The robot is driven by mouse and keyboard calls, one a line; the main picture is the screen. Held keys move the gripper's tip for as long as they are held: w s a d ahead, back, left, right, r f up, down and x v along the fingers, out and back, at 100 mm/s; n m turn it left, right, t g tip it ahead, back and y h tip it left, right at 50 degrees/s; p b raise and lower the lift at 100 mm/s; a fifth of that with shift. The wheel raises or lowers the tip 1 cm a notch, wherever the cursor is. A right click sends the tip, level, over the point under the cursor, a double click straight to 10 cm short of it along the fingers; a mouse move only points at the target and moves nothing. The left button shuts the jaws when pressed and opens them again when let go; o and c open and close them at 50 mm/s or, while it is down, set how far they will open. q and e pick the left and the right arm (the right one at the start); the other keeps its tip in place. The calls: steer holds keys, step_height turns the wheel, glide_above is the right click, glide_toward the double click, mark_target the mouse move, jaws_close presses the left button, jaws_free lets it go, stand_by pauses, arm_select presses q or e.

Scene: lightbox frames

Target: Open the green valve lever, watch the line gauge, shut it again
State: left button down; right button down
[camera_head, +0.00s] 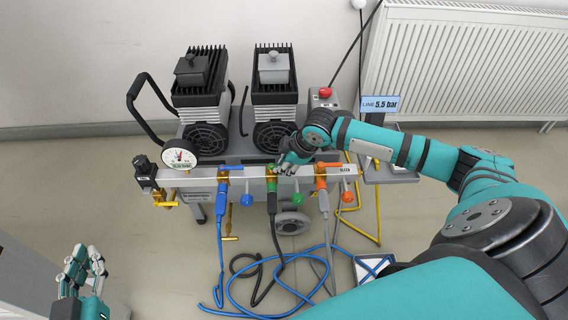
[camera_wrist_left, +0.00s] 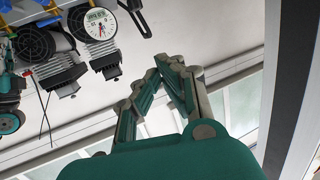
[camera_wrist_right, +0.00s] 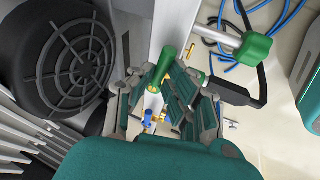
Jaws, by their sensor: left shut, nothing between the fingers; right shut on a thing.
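The green valve lever (camera_wrist_right: 165,62) sits on the pale manifold bar (camera_head: 340,172), and the fingers of my right gripper (camera_wrist_right: 158,84) are shut on it. In the head view my right gripper (camera_head: 284,164) largely covers the lever at the middle of the bar. A round dial gauge (camera_head: 179,157) stands at the bar's left end; its red needle also shows in the left wrist view (camera_wrist_left: 99,24). A sign reading "LINE 5.5 bar" (camera_head: 380,105) stands at the right. My left gripper (camera_head: 82,268) is shut and empty at the lower left, away from the bar.
Blue (camera_head: 246,199), green (camera_head: 298,197) and orange (camera_head: 348,197) knobs stick out below the bar. Hoses (camera_head: 262,291) loop on the floor. Two black-finned pumps (camera_head: 201,95) stand behind. A red button (camera_head: 325,92) is near my right forearm.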

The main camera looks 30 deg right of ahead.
steer(key=shift+d+r+n+p, duration=0.1)
steer(key=shift+n+p, duration=0.2)
steer(key=shift+p, duration=0.9)
steer(key=shift+w+d+n+y+p, duration=0.15)
steer(key=shift+n+y+p, duration=0.35)
steer(key=shift+p, duration=0.5)
arm_select(q)
steer(key=s+a+f+g+y, duration=0.1)
steer(key=s+a+f+g, duration=0.2)
steer(key=s+f+g, duration=0.3)
steer(key=s+a+f+g+y, duration=0.2)
steer(key=s+f+g, duration=0.4)
steer(key=s+f, duration=0.1)
steer(key=shift+s+a+n, duration=0.3)
steer(key=shift+s+a, duration=0.1)
steer(key=shift+s, duration=0.45)
arm_select(e)
steer(key=c, duration=1.3)
jaws_free()
steer(key=shift+c, duration=0.2)
steer(key=v, duration=1.1)
steer(key=shift+r, duration=0.4)
